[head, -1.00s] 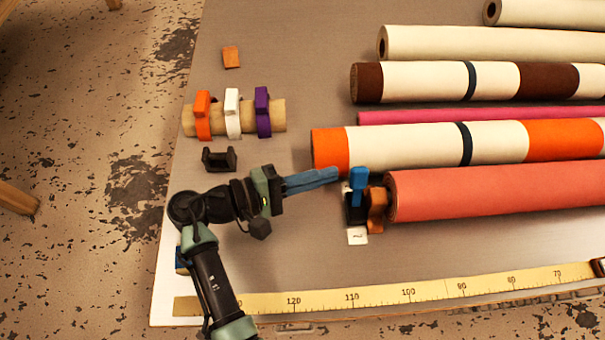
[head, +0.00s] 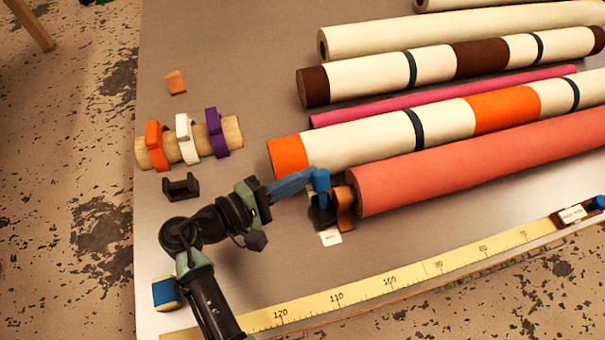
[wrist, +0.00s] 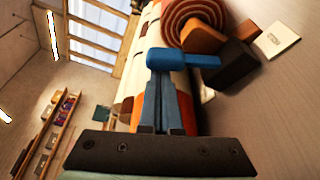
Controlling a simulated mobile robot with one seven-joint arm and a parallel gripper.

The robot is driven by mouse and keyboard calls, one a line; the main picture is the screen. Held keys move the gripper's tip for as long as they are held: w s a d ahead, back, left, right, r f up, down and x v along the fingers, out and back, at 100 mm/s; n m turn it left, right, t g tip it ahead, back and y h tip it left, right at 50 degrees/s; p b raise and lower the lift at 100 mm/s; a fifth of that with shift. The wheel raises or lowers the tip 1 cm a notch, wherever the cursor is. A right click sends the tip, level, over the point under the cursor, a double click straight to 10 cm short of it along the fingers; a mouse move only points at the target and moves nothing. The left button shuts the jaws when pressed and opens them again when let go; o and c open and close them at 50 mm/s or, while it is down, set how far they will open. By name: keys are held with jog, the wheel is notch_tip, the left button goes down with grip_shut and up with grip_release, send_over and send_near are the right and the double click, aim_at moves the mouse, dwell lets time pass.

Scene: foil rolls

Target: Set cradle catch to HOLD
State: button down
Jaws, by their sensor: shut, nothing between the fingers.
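The cradle catch is a blue lever (head: 321,181) on a black block (head: 321,216), beside the orange-brown cradle (head: 343,208) at the near end of the coral roll (head: 430,172). The lever stands up from the block in the head view. A white label (head: 330,238) lies in front of the block; its print is too small to read surely. My gripper (head: 309,177) is shut and empty, its blue fingertips against or very close to the lever's upper part. In the wrist view, the fingertips (wrist: 165,78) meet the blue lever (wrist: 183,61); contact cannot be told surely.
A striped orange-and-cream roll (head: 380,136) lies just behind my fingers. A black holder (head: 181,187) and a brown tube (head: 231,130) with orange, white and purple clips stand at left. A yellow measuring tape (head: 390,280) runs along the front edge.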

jog(key=shift+s+m, duration=0.2)
jog(key=shift+m, duration=0.1)
jog(key=s+m+b, duration=0.1)
jog(key=b, duration=0.1)
jog(key=m+t+b, duration=0.1)
jog(key=m, duration=0.1)
jog(key=shift+s+d+r+h+b, duration=0.2)
jog(key=shift+s+d+h+b, duration=0.15)
jog(key=shift+s+h+b, duration=0.05)
jog(key=s+m+b, duration=0.1)
jog(key=m+h+b, duration=0.1)
jog(key=m+b, duration=0.1)
jog(key=s+d+m+b, duration=0.1)
jog(key=shift+s+r+t+b, duration=0.25)
jog(key=shift+s+t+b, duration=0.05)
jog(key=shift+b, duration=0.1)
jog(key=shift+s+r, duration=0.1)
jog(key=shift+s, duration=0.2)
jog(key=shift+s+b, duration=0.1)
jog(key=shift+b, duration=0.2)
notch_tip(320, 180, up, 10)
dwell(0.5)
